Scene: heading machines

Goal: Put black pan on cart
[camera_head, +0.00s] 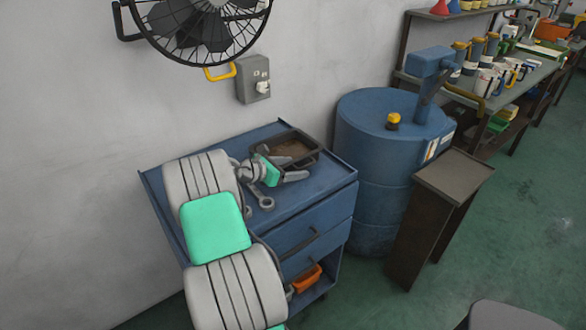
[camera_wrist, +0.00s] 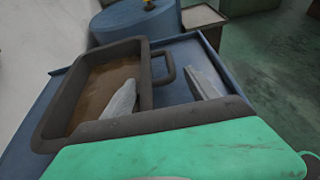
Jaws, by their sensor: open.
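A dark, rectangular black pan (camera_head: 312,150) with a brown inside sits upright on the top of the blue cart (camera_head: 325,190), at its back right part. In the wrist view the pan (camera_wrist: 60,105) fills the left side, with a loop handle (camera_wrist: 171,66) on its right wall. My gripper (camera_head: 297,168) is open and empty at the pan's near side. In the wrist view, one finger overlaps the pan's inside and the other is outside, over the cart top (camera_wrist: 178,92). The right wall and handle appear between them. Contact cannot be told.
Wrenches (camera_head: 264,199) lie on the cart beside my gripper. A blue drum (camera_head: 375,150) stands right of the cart, with a dark stand (camera_head: 440,200) beside it. A wall fan (camera_head: 200,25) hangs above. A cluttered bench (camera_head: 520,85) is at the far right.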

